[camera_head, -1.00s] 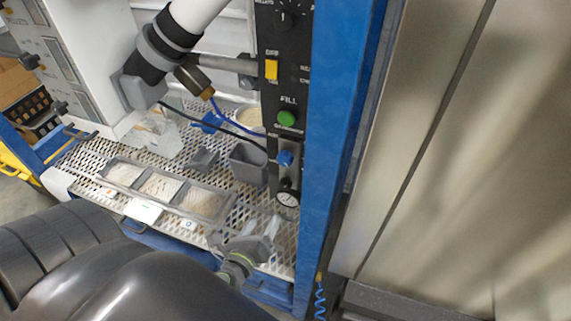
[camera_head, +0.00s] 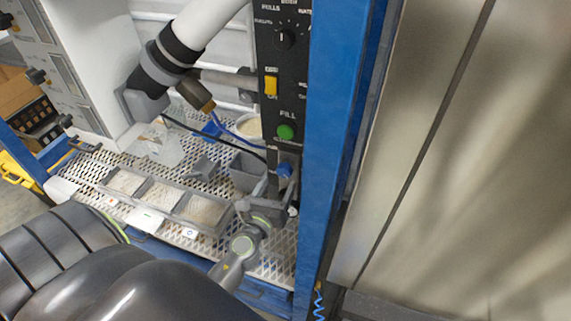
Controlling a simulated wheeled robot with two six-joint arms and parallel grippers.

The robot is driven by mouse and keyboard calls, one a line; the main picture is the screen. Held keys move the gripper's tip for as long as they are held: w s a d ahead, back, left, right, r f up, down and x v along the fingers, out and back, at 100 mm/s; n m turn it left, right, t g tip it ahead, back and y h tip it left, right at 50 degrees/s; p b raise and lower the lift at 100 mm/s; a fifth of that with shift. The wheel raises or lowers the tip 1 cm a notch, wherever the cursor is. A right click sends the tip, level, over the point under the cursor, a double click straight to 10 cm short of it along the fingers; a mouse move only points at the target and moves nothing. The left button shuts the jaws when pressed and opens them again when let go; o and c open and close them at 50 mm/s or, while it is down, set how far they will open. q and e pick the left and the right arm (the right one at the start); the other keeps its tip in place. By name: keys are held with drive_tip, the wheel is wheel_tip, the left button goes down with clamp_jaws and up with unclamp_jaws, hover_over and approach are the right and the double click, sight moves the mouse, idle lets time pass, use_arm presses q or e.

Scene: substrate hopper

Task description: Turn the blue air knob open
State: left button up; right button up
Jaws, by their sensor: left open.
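The blue air knob (camera_head: 285,170) sits on the lower part of the black control panel (camera_head: 283,60), below the green FILL button (camera_head: 286,132). My left gripper (camera_head: 277,194) is raised in front of the panel, just below the knob, with its fingers pointing up toward it. It is open, and I see nothing held in it. I cannot tell whether a fingertip touches the knob. The gripper hides most of the gauge beneath the knob. My right gripper is not in view.
A blue upright post (camera_head: 335,150) stands right of the panel. A perforated shelf (camera_head: 275,262) lies below, with a three-part tray (camera_head: 163,193) and a grey bin (camera_head: 245,171). A yellow switch (camera_head: 271,85) and a black dial (camera_head: 284,39) sit higher on the panel.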

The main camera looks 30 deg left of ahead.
sight(283, 174)
use_arm(q)
drive_tip(key=x, duration=0.7)
drive_tip(key=shift+p, duration=0.3)
drive_tip(key=c, duration=1)
